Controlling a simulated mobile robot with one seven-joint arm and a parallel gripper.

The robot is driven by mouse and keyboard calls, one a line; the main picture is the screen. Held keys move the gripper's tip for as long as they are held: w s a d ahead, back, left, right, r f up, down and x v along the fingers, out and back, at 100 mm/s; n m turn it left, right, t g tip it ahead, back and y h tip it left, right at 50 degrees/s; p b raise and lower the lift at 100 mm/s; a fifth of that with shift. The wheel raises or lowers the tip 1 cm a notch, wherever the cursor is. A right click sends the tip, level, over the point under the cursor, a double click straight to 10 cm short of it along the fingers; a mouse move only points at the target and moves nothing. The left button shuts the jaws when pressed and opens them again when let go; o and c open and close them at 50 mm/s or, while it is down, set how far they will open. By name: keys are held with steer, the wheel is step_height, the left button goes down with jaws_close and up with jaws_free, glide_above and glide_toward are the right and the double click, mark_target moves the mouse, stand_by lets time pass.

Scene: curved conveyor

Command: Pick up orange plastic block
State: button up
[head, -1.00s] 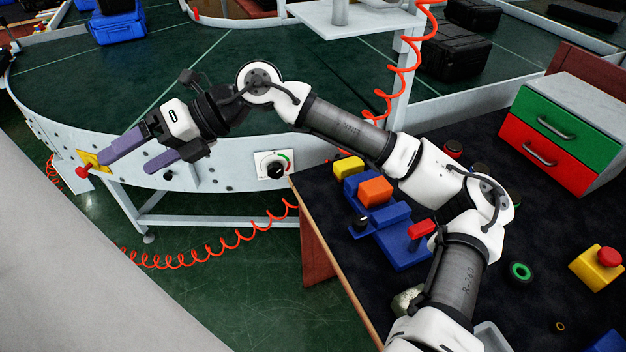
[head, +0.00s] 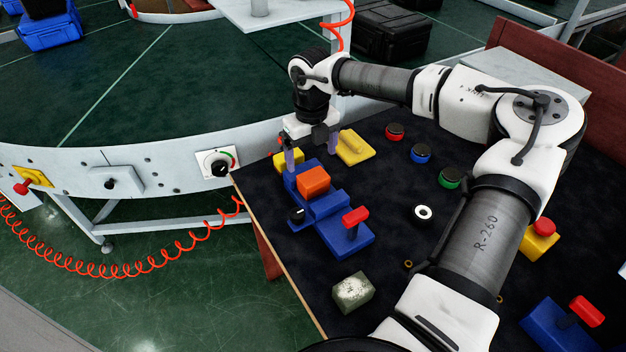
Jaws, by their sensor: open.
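The orange plastic block (head: 313,181) sits on a blue stepped base (head: 327,205) near the left edge of the black table. The orange block is in plain view in front of the fingers. I cannot tell whether a finger touches the blue base.
A yellow block (head: 286,161) is close on the gripper's left, and a yellow handled piece (head: 353,147) on its right. A grey-green block (head: 352,292) lies nearer. The conveyor (head: 150,165) runs along the left.

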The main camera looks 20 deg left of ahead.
mark_target(312, 175)
step_height(312, 175, down, 8)
steer(key=shift+f+p, duration=0.1)
steer(key=shift+p, duration=1.15)
steer(key=c, duration=1.1)
